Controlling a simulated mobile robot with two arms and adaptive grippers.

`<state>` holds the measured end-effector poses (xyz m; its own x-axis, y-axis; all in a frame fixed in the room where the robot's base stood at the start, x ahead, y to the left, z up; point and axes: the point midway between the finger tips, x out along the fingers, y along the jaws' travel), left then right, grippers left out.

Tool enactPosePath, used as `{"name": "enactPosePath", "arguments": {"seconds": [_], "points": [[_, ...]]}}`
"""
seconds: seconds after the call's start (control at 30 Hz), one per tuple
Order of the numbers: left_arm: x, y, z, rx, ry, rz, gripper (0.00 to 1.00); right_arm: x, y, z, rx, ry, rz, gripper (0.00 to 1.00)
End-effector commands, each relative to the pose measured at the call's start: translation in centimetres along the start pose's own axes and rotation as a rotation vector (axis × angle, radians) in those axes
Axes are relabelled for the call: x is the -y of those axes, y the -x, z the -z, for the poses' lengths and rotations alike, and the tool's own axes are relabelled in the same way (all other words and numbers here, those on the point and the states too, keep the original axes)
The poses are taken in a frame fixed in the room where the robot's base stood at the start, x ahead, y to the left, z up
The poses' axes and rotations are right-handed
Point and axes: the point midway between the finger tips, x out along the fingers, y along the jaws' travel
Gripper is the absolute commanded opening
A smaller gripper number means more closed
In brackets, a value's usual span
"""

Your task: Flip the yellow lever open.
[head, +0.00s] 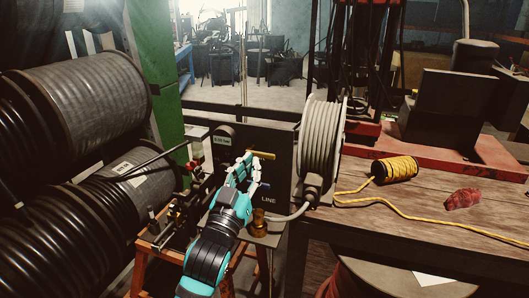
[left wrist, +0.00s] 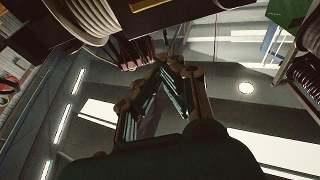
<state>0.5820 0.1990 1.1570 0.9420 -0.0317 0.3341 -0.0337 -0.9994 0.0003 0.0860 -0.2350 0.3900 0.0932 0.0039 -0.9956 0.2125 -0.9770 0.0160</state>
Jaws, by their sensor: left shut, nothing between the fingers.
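The yellow lever (head: 263,155) is a short bar on the front of a dark panel (head: 278,178) in the head view. It lies about level and points right. My left gripper (head: 247,160) is in front of the panel, with its fingertips just below and left of the lever. Whether they touch it I cannot tell. The left wrist view shows its fingers (left wrist: 172,72) closed together at the tips with nothing between them. My right gripper is in neither view.
A grey hose reel (head: 321,140) stands right of the panel. Large black hose drums (head: 85,105) fill the left. A brass fitting (head: 259,222) is below the gripper. A wooden table (head: 430,222) at right holds a yellow cord spool (head: 396,169) and a red crumpled cloth-like thing (head: 463,199).

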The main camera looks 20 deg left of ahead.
Motion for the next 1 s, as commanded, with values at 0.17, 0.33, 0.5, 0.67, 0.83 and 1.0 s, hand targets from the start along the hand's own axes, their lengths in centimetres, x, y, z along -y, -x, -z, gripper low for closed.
{"name": "enactPosePath", "arguments": {"seconds": [0.17,0.33,0.5,0.67,0.83,1.0], "points": [[0.0,-0.1,-0.1,0.002,0.000,0.000,0.00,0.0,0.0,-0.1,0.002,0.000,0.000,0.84],[0.0,-1.3,0.1,0.002,0.000,0.000,0.00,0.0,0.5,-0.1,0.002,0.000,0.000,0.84],[-0.1,-4.4,0.2,0.001,0.000,-0.001,0.00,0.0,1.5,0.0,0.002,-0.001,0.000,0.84],[-0.1,-8.0,0.3,0.002,0.001,-0.001,0.00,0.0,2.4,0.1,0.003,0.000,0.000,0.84],[-0.1,-9.8,-1.2,0.012,0.001,0.000,0.00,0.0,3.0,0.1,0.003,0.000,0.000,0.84],[0.0,-9.0,-3.1,0.005,0.001,0.000,0.00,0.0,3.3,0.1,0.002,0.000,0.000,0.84]]}}
